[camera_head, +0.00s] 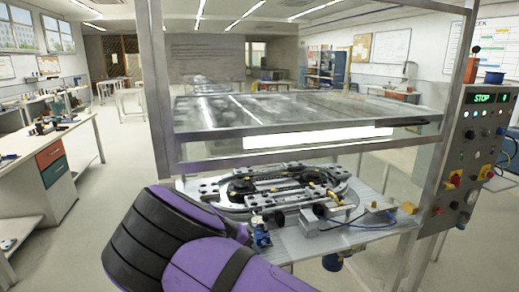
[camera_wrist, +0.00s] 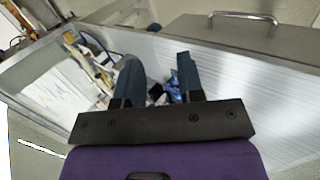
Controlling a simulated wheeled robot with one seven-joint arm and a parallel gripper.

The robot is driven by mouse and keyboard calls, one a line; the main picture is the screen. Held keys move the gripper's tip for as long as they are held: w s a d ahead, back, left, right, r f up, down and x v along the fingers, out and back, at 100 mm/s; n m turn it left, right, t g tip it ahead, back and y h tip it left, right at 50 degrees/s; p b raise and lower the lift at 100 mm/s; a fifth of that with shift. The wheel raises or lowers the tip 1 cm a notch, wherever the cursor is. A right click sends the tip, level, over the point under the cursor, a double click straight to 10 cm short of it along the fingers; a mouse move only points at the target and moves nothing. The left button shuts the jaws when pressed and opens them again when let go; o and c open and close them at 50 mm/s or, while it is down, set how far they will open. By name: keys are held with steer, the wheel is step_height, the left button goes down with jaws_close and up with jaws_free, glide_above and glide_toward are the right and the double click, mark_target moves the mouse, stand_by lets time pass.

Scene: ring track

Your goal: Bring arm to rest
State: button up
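My arm, purple with black bands, reaches across the lower left of the head view in front of the ring track station. My gripper (camera_wrist: 157,62) shows in the wrist view with its two dark fingers apart. Nothing is clearly held between them; small blue and dark shapes show in the gap, too small to tell apart. The gripper itself cannot be made out in the head view.
A metal frame (camera_head: 158,95) with a clear panel (camera_head: 290,110) stands over the track. A control box (camera_head: 480,140) reading STOP is at right. A white bench (camera_head: 40,145) with drawers stands at left. The wrist view shows a pale ribbed surface (camera_wrist: 245,85) and a metal handle (camera_wrist: 243,17).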

steer(key=s+d+r+m+g+y, duration=0.1)
steer(key=s+d+r+y, duration=0.3)
steer(key=d+r, duration=0.85)
steer(key=s+d+r+m+g+y, duration=0.15)
steer(key=s+d+r+y, duration=0.25)
steer(key=d+r, duration=0.85)
steer(key=s+d+r+t+y, duration=0.1)
steer(key=s+d+r+t, duration=0.35)
steer(key=s+r, duration=0.75)
steer(key=s+d+r+t+h, duration=0.1)
steer(key=s+d, duration=0.3)
steer(key=s, duration=0.9)
steer(key=shift+r+t, duration=0.25)
steer(key=shift+t, duration=0.25)
